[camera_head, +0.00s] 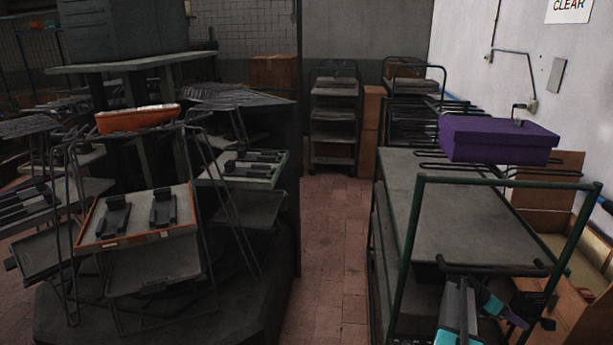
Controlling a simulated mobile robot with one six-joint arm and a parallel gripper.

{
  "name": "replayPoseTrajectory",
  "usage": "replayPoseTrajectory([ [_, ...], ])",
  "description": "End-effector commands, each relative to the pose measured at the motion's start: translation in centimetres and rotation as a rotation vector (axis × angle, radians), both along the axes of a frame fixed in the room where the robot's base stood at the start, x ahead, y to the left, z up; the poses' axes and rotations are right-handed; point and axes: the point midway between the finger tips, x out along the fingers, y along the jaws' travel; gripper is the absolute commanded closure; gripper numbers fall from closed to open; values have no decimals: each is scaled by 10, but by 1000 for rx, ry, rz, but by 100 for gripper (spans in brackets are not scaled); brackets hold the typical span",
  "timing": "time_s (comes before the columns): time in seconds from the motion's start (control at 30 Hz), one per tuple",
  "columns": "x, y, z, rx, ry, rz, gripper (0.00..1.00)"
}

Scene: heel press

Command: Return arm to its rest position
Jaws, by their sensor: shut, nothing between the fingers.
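My arm shows at the lower right, with grey and teal links close to the camera. The dark end of my gripper (515,318) is low, in front of the green-framed cart (462,222). Its fingers are small and dark here, and they look shut with nothing held. The gripper is apart from the purple box (498,137), which sits higher up on the wire racks behind the cart. The lower part of my arm is cut off by the picture's bottom edge.
A carousel (112,262) with wire frames and tilted trays fills the left. An orange tray (160,229) there holds two dark pieces. An open cardboard box (580,285) stands at the right. A tiled aisle (335,240) runs clear to a shelf trolley (335,120).

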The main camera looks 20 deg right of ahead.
Motion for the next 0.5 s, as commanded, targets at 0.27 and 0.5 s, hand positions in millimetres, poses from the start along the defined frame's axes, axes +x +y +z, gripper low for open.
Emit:
replayPoseTrajectory([
  [0.27, 7, 1, 0, -14, -11, 8, 100],
  [0.5, 8, 2, -20, -12, -10, 9, 100],
])
